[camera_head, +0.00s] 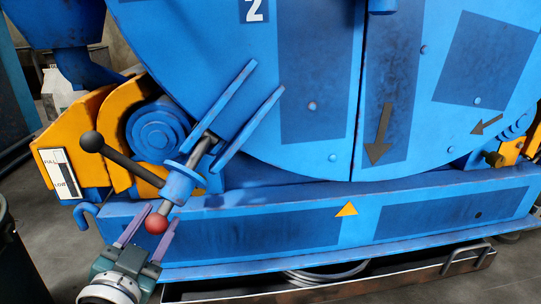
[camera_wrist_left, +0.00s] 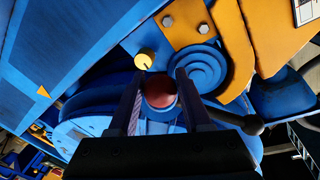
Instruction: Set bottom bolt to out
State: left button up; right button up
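The bottom bolt (camera_head: 196,154) is a grey rod running slantwise through a blue collar (camera_head: 180,184) on the front of the blue drum machine. Its red ball knob (camera_head: 156,223) is at the lower end, and the knob also shows in the left wrist view (camera_wrist_left: 160,92). My left gripper (camera_head: 160,216) reaches up from below, with its fingers apart on either side of the red knob. In the left wrist view, the knob sits between the two fingers (camera_wrist_left: 159,85); firm contact cannot be made out. My right gripper is not in view.
A black lever with a ball end (camera_head: 92,142) sticks out left from the collar. Two blue rails (camera_head: 232,105) flank the rod's upper part. An orange bracket (camera_head: 78,125) and a blue hook (camera_head: 86,212) are to the left. A blue beam (camera_head: 250,225) lies behind the knob.

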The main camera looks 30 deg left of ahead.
pick_arm(q)
jog(key=o, duration=0.4)
jog(key=shift+w+a+r, duration=0.1)
jog(key=shift+a, duration=0.1)
jog(key=shift+d, duration=0.2)
jog(key=shift+s+d+r+p, duration=0.1)
jog(key=shift+s+d+p, duration=0.05)
jog(key=shift+s+p, duration=0.25)
jog(key=p+v, duration=0.2)
jog(key=v, duration=0.7)
